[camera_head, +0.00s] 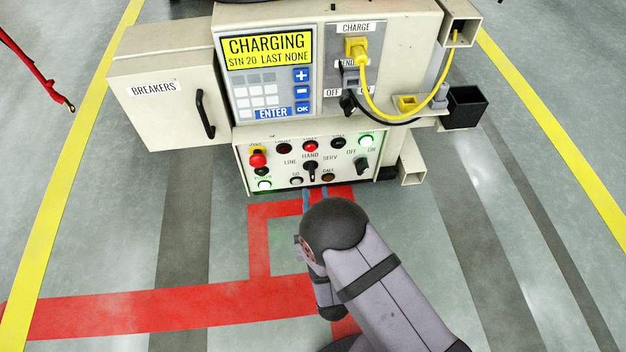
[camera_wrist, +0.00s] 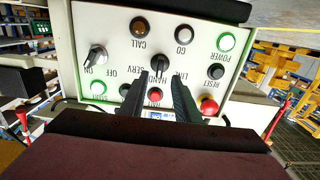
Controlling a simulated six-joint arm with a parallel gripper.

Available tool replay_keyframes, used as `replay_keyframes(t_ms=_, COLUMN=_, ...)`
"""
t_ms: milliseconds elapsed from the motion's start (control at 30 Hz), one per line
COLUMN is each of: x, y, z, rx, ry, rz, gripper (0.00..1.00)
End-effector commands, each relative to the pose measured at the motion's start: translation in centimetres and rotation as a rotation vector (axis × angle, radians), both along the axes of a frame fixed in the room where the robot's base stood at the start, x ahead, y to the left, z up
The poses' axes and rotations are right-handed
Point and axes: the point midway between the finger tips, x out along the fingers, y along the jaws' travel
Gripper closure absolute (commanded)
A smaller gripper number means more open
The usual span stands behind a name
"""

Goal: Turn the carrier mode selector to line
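The carrier mode selector (camera_head: 311,172) is a black knob on the lower white control panel (camera_head: 340,182), among the labels LINE, HAND and SERV. Its handle stands about upright, toward HAND. In the wrist view the panel appears upside down, with the selector (camera_wrist: 156,67) near the middle. My gripper (camera_head: 316,192) is at the panel's lower edge in the head view. In the wrist view my gripper (camera_wrist: 158,84) is open, its two dark fingers spread with nothing between them that I can see held. The fingertips look close to the selector; contact cannot be told.
Nearby are the OFF/ON knob (camera_head: 361,165), a red mushroom button (camera_head: 258,160), a lit green POWER button (camera_wrist: 227,42), and GO (camera_wrist: 183,35) and CALL (camera_wrist: 138,27) buttons. Above is a yellow CHARGING display (camera_head: 268,48). A yellow cable (camera_head: 390,115) hangs at the right.

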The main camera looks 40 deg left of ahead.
Motion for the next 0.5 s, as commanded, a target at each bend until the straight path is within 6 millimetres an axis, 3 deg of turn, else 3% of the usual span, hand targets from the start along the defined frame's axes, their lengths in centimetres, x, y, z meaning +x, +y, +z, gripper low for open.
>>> replay_keyframes(t_ms=500, x=4.0, y=3.9, z=-0.1, rx=0.001, ry=-0.002, rz=-0.001, gripper=0.71)
